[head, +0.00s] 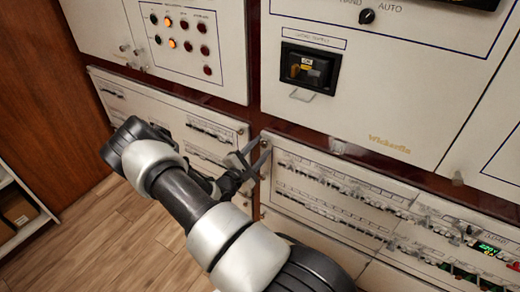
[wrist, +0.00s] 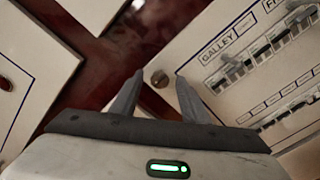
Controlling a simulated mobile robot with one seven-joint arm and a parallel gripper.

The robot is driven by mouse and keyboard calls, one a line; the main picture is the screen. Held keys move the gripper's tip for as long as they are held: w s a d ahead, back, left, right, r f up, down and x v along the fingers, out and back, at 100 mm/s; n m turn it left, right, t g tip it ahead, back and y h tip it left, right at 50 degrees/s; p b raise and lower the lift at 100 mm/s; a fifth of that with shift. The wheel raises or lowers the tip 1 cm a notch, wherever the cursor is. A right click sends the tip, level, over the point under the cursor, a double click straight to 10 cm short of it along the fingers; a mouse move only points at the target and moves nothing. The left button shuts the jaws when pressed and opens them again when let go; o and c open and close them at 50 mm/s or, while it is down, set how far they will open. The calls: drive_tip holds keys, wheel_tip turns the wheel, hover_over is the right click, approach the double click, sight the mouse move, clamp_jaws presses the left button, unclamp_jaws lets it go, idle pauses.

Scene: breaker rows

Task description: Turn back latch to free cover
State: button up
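The latch (wrist: 160,78) is a small round, slotted metal fastener at the corner of the white cover panel (wrist: 232,112) marked GALLEY. In the wrist view my gripper (wrist: 159,74) is open, with its two dark fingers on either side of the latch. I cannot tell whether the fingertips touch it or how deep they reach. In the head view my gripper (head: 256,152) is at the upper left corner of the lower right breaker panel (head: 345,190). The latch is hard to make out there behind the fingers.
Breaker rows with switches run along the panel to the right of my gripper. A lower left panel (head: 150,110) lies across a dark red frame strip (head: 225,112). Above are a lamp panel (head: 180,38) and a panel with a black rotary knob (head: 367,16). Wooden floor (head: 110,235) is open at left.

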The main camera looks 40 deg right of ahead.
drive_tip(key=v, duration=1.7)
drive_tip(key=shift+a, duration=0.2)
drive_tip(key=shift+s, duration=0.15)
